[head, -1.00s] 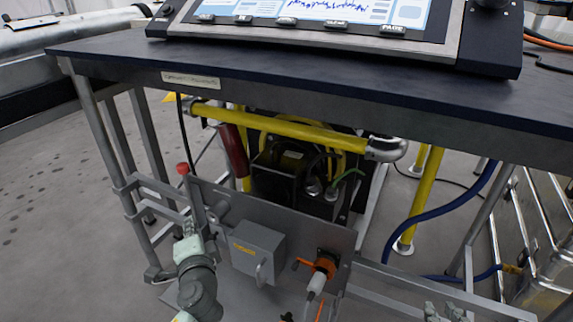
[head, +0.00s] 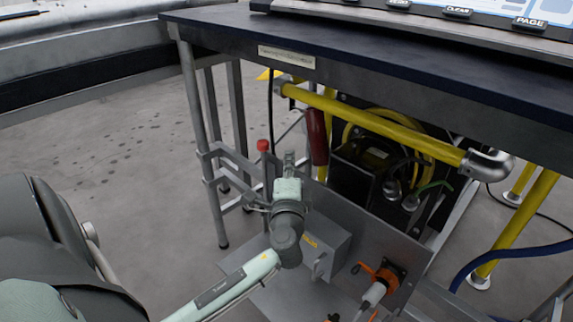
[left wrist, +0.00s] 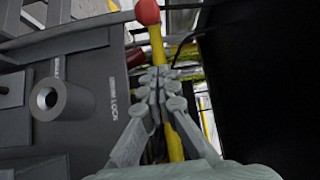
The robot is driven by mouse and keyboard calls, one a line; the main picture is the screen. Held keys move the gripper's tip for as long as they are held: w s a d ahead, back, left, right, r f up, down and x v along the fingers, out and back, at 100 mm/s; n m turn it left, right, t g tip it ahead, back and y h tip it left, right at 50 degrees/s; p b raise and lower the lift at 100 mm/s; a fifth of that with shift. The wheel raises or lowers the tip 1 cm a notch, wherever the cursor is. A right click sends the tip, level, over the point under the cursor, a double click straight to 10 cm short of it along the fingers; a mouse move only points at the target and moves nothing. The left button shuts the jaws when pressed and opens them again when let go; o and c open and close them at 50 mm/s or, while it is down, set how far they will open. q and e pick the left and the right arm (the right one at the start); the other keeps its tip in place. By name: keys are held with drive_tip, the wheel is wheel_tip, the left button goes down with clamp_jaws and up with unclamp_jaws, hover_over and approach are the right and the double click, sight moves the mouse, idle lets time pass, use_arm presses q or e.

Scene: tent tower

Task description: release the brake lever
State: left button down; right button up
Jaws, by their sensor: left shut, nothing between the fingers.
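The brake lever has a red knob (head: 262,145) at its top, left of the grey panel under the table. In the left wrist view its red knob (left wrist: 147,12) and yellow shaft (left wrist: 157,46) stand just beyond my fingertips. My left gripper (head: 289,158) is shut and empty, close to the right of the knob in the head view. In the left wrist view the closed fingers (left wrist: 160,80) overlap the lower shaft; I cannot tell whether they touch it. A panel marked LOCK (left wrist: 118,95) is left of the fingers. My right gripper is not in view.
A grey box (head: 322,250) with a handle and an orange connector (head: 382,277) are on the panel, right of my left arm. The dark tabletop (head: 400,75) overhangs from above. A yellow pipe (head: 370,120) runs behind. Open floor (head: 130,150) lies to the left.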

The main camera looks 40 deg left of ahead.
use_arm(q)
drive_tip(key=w+a, duration=0.1)
drive_tip(key=a, duration=0.5)
drive_tip(key=shift+w, duration=0.15)
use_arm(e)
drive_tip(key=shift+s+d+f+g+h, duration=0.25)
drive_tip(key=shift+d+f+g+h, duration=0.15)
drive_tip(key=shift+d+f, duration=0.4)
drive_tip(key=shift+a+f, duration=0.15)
